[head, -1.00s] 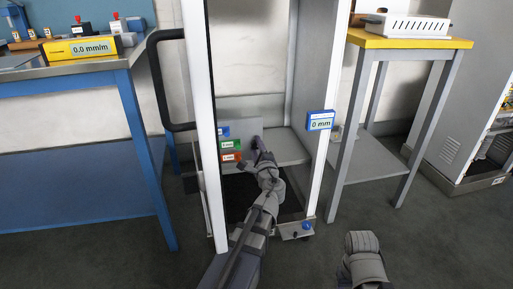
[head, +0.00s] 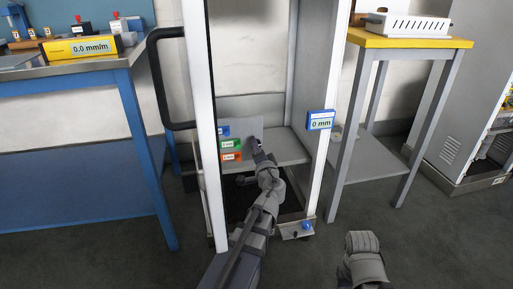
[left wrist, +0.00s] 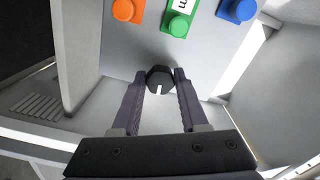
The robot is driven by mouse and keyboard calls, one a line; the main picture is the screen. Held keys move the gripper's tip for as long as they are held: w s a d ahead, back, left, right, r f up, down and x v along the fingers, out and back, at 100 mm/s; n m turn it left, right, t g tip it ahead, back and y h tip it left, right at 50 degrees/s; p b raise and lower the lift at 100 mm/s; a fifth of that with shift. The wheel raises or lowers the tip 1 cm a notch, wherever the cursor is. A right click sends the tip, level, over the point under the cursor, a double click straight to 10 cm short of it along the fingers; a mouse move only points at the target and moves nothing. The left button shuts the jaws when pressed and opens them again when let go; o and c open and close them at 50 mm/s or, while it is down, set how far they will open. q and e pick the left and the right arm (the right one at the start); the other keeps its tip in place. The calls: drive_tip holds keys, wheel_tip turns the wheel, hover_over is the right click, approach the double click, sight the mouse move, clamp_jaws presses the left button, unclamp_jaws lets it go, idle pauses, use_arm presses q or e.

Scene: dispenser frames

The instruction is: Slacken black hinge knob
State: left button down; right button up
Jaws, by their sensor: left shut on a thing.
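The black hinge knob (left wrist: 159,78) shows in the left wrist view, a dark many-sided knob with a white mark on its front, on a light grey panel (left wrist: 130,55). My left gripper (left wrist: 160,81) has its two fingers on either side of the knob and is shut on it. In the head view my left gripper (head: 254,145) reaches into the white frame at the grey panel (head: 253,127) and hides the knob. Orange (left wrist: 125,9), green (left wrist: 178,25) and blue (left wrist: 238,9) knobs sit on the panel above it. My right gripper is not in view.
White uprights (head: 206,120) flank the opening, with a black handle (head: 153,85) at the left. A blue "0 mm" display (head: 321,120) is on the right upright. A blue bench (head: 130,140) stands left and a yellow-topped table (head: 405,40) right.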

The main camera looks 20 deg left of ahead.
use_arm(q)
drive_tip(key=shift+n, duration=0.3)
idle(0.4)
drive_tip(key=shift+c, duration=2.2)
unclamp_jaws()
drive_tip(key=shift+s, duration=0.1)
